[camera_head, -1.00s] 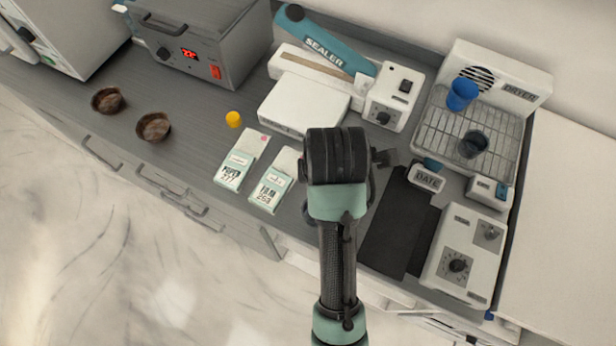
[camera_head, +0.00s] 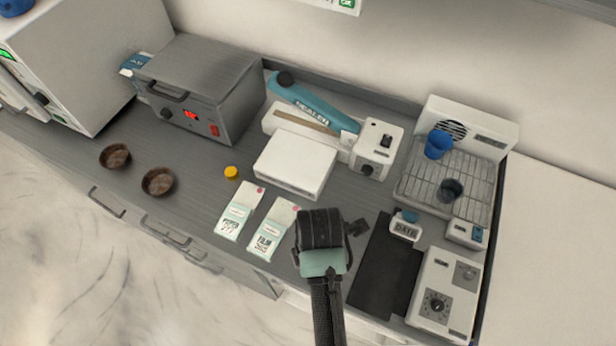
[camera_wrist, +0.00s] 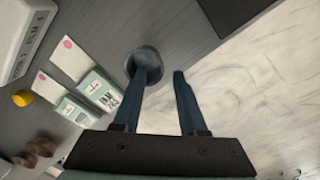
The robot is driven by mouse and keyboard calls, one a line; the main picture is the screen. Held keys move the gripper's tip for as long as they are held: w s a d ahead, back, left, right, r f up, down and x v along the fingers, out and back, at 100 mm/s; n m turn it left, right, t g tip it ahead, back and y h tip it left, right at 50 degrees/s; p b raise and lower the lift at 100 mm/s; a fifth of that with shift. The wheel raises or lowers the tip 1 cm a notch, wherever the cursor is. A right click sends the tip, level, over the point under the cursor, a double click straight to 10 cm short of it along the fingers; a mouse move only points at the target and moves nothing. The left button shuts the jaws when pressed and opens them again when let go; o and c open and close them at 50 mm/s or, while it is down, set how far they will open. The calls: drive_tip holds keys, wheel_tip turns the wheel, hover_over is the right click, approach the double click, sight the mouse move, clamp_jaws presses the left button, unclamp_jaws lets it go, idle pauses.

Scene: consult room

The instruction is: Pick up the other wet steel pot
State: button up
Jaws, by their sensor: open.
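A small round grey metal pot (camera_wrist: 132,65) stands on the counter in the wrist view, near the front edge. The left finger of my gripper (camera_wrist: 163,68) overlaps this pot, and the right finger is on its other side, over the counter edge. I cannot tell whether the left finger is inside the pot or above it. My gripper is open and holds nothing. In the head view my gripper (camera_head: 320,235) hides nearly all of this pot. A dark grey cup-shaped pot (camera_head: 450,190) stands on the dryer rack (camera_head: 420,185), beside a blue cup (camera_head: 438,145).
Paper (camera_head: 238,212) and film (camera_head: 272,230) pouches lie left of my gripper. A dark mat (camera_head: 380,275), date stamp (camera_head: 405,228) and dial box (camera_head: 445,295) are at the right. A white box (camera_head: 295,165) and sealer (camera_head: 315,105) stand behind. Two brown bowls (camera_head: 158,182) are at the left.

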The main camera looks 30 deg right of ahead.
drive_tip(key=f, duration=0.2)
drive_tip(key=f+p, duration=0.1)
drive_tip(key=shift+a+f, duration=0.35)
drive_tip(key=shift+f, duration=0.05)
drive_tip(key=shift+w+f, duration=0.15)
drive_tip(key=shift+f, duration=0.55)
drive_tip(key=shift+c, duration=0.4)
clamp_jaws()
